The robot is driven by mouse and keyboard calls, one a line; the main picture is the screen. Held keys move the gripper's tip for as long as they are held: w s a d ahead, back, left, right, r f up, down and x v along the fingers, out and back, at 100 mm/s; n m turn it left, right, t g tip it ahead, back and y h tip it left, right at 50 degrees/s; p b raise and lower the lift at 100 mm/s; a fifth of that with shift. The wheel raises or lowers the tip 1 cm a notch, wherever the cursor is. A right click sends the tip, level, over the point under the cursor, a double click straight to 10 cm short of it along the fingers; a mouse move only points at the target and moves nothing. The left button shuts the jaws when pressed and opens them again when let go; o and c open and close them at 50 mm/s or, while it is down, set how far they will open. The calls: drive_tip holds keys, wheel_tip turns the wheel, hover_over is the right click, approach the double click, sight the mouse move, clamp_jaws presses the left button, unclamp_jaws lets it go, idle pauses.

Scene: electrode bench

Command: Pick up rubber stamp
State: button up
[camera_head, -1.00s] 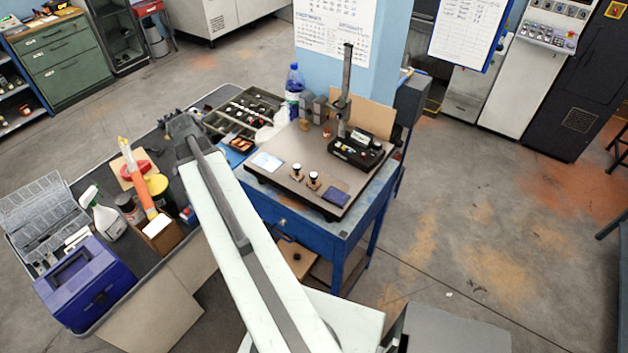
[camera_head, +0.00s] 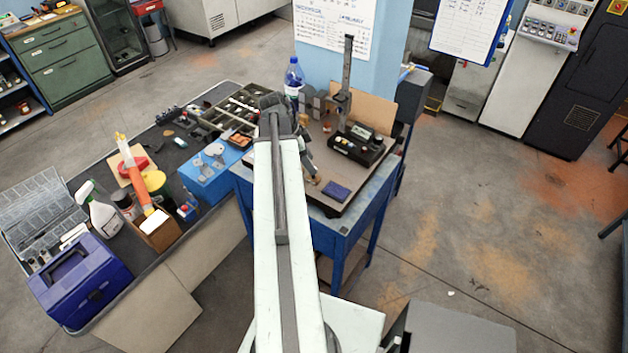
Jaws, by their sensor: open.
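Two small stamps, each with a dark and white handle on a tan base, stood on the bench's dark plate (camera_head: 350,185) a second ago. My arm now hides most of them. A small tan piece, which looks like a rubber stamp's base (camera_head: 315,181), shows just below my gripper (camera_head: 310,168). My gripper points down over the front of the plate, left of a dark blue pad (camera_head: 337,190). It is open; its fingers are small and dark, and I cannot tell whether they touch the stamp.
A black instrument (camera_head: 362,144) with an upright post (camera_head: 346,75) stands at the back right of the plate. A water bottle (camera_head: 293,76) is behind. A side table at left holds a blue box (camera_head: 210,174), a spray bottle (camera_head: 102,213) and a blue toolbox (camera_head: 83,280).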

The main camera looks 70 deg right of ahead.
drive_tip(key=b+x, duration=0.3)
drive_tip(key=x, duration=0.2)
drive_tip(key=shift+w+a+b, duration=0.1)
drive_tip(key=shift+b, duration=0.3)
drive_tip(key=shift+r, duration=0.15)
drive_tip(key=shift+c, duration=0.2)
clamp_jaws()
wheel_tip(320, 180, up, 10)
drive_tip(key=p, duration=1)
drive_tip(key=shift+r+p, duration=0.15)
drive_tip(key=shift+p, duration=0.15)
